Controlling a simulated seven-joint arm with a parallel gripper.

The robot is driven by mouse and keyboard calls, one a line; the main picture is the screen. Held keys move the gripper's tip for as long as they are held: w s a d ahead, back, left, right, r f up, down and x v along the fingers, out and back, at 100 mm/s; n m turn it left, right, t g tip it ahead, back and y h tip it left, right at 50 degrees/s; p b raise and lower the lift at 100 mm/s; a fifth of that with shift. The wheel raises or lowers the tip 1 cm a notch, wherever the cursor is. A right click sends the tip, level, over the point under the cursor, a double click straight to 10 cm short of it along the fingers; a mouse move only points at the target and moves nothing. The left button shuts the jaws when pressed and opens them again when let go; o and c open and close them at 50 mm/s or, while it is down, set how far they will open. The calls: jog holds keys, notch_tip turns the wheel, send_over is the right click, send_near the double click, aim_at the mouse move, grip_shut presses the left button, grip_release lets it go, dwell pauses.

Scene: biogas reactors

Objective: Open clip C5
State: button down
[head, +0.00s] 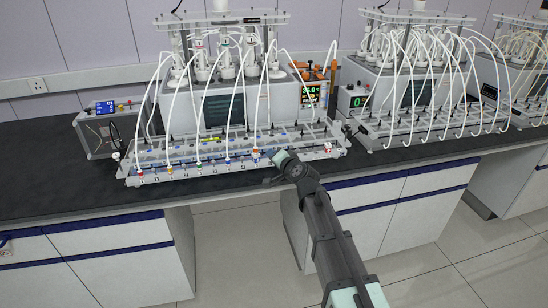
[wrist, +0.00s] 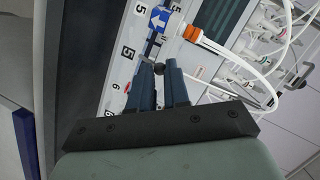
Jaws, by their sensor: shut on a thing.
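Clip C5 (wrist: 158,22) is a blue piece with a white arrow, seen at the top of the wrist view beside labels reading 5 (wrist: 127,53). In the head view it is a small blue-and-white spot (head: 257,156) below an orange tube fitting, on the front rail of the left reactor. My gripper (wrist: 159,68) has its two dark fingers close together at the clip's near end, shut on it; the gripped part is mostly hidden between the fingertips. In the head view my gripper (head: 269,157) reaches the rail from the front right, its fingers hard to make out.
White tubes arch over the rail (head: 185,172). Similar clips stand to the left along it. The dark bench front (head: 75,200) is clear.

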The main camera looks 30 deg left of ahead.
jog(key=c, duration=1.1)
grip_release()
jog(key=v, duration=1.3)
jog(key=shift+s+d, duration=0.2)
jog(key=shift+d, duration=0.1)
jog(key=shift+r, duration=0.1)
